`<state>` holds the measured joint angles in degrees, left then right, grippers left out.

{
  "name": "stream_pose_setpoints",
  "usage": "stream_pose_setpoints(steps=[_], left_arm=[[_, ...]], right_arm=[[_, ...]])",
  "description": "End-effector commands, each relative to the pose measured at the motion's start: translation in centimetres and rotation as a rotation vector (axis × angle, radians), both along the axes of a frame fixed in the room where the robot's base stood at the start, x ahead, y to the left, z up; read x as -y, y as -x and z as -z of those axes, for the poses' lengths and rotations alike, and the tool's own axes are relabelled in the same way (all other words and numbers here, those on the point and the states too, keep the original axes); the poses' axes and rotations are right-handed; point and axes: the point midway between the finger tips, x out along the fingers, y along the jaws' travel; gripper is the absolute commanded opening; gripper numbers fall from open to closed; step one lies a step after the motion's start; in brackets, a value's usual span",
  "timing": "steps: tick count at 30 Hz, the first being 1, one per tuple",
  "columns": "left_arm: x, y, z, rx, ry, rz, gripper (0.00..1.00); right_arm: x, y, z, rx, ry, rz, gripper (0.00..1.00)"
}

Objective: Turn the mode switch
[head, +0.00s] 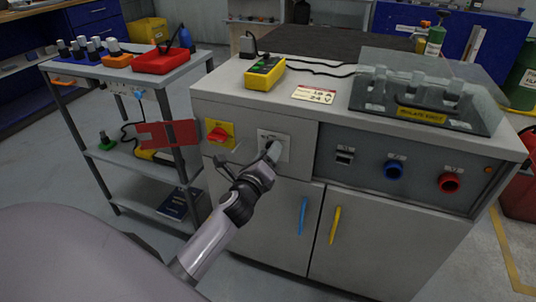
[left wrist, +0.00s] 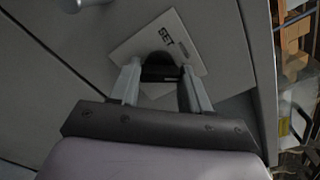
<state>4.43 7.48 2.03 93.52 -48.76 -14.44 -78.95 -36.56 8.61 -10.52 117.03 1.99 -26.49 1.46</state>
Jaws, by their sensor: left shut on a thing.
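The mode switch has a white plate (head: 265,136) on the front of the grey cabinet, left of its middle. My left gripper (head: 271,152) reaches up to it from below and covers most of the knob. In the left wrist view the plate (left wrist: 178,28) carries dark lettering that looks like "SET". The dark knob (left wrist: 160,65) sits between the two fingers of my left gripper (left wrist: 160,80), which are shut on it. The knob's exact pointing direction is hard to tell. My right gripper is not in view.
A red and yellow rotary switch (head: 219,133) with a red hinged plate (head: 168,136) is left of the mode switch. Blue (head: 393,170) and red (head: 449,183) knobs are to the right. Blue (head: 303,216) and yellow (head: 335,225) door handles are below. A shelf cart (head: 185,76) stands left.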

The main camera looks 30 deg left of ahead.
Motion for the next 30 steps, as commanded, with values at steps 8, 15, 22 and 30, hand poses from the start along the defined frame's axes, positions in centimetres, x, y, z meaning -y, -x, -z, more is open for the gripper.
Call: stream_pose_setpoints(steps=[8,15,22,30], left_arm=[[0.0,0.0,0.0,0.058,0.249,-0.001,0.16],[0.0,0.0,0.0,0.112,0.472,-0.001,0.16],[0.0,0.0,0.0,0.162,0.686,-0.001,0.16],[0.0,0.0,0.0,0.222,0.932,-0.002,0.16]], right_arm=[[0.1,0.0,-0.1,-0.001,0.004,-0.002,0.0],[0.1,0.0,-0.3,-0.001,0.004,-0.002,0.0],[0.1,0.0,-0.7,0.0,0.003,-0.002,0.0],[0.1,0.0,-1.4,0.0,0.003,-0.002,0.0]])
